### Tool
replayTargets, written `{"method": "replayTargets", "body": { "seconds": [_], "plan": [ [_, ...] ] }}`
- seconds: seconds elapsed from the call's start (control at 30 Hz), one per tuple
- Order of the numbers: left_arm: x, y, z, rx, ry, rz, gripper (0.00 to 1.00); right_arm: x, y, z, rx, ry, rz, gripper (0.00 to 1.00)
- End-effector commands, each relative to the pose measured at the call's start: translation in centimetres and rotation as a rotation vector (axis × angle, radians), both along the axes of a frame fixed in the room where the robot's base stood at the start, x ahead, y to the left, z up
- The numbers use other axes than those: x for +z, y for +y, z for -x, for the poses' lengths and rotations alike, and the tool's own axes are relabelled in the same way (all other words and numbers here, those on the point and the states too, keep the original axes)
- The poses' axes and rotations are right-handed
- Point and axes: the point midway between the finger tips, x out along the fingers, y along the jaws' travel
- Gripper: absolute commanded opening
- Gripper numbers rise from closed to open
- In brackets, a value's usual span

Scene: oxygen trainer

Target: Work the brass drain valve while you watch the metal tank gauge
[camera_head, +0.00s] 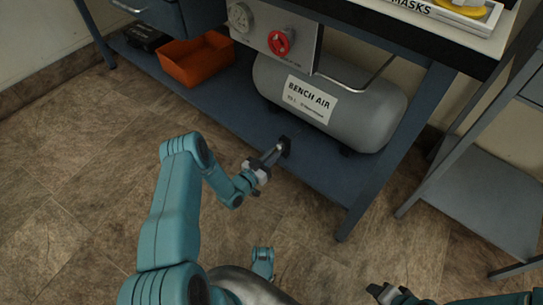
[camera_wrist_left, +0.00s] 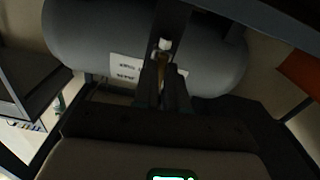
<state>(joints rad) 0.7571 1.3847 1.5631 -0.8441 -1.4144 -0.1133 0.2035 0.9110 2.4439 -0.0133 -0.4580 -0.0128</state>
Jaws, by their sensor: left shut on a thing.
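The grey metal tank (camera_head: 365,108), with a white "BENCH AIR" label, lies on the bench's lower shelf. The round tank gauge (camera_head: 240,17) is on the panel above it; its needle is too small to read. My left gripper (camera_head: 279,150) is at the tank's lower front. In the left wrist view its fingers (camera_wrist_left: 162,88) are shut on the brass drain valve (camera_wrist_left: 164,68), which is mostly hidden between them. The tank (camera_wrist_left: 85,40) fills the upper part of that view. My right gripper (camera_head: 382,292) is low at the bottom right, away from the tank; its jaws are unclear.
A red knob (camera_head: 281,41) sits beside the gauge. An orange bin (camera_head: 197,58) and a black box (camera_head: 146,38) stand on the blue shelf (camera_head: 235,115). A bench leg (camera_head: 385,165) stands right of the tank, with a grey cart (camera_head: 490,205) beyond. The tiled floor in front is clear.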

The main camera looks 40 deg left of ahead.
Motion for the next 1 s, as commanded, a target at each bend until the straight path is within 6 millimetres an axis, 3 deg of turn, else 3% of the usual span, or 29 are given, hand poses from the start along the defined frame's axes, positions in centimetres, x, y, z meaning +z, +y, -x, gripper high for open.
{"method": "replayTargets", "body": {
  "seconds": [0.13, 0.4, 0.5, 0.83, 1.0],
  "plan": [
    [0.0, 0.0, 0.1, 0.000, -0.007, -0.096, 0.00, 0.0, 0.0, 0.0, 0.000, 0.000, 0.000, 0.43],
    [-0.1, 0.0, 0.1, 0.000, -0.008, -0.109, 0.00, 0.0, 0.0, 0.0, 0.000, 0.000, 0.000, 0.43],
    [-0.1, 0.0, 0.1, 0.000, -0.007, -0.108, 0.37, 0.0, 0.0, 0.0, 0.000, 0.000, 0.000, 0.43],
    [0.0, 0.0, 0.3, 0.001, -0.007, -0.106, 0.37, 0.2, 0.0, 0.1, 0.001, 0.002, 0.000, 0.43],
    [0.3, 0.3, 2.6, 0.004, -0.004, -0.103, 0.37, 1.4, 0.1, 0.7, 0.003, 0.022, -0.004, 0.43]
  ]
}}
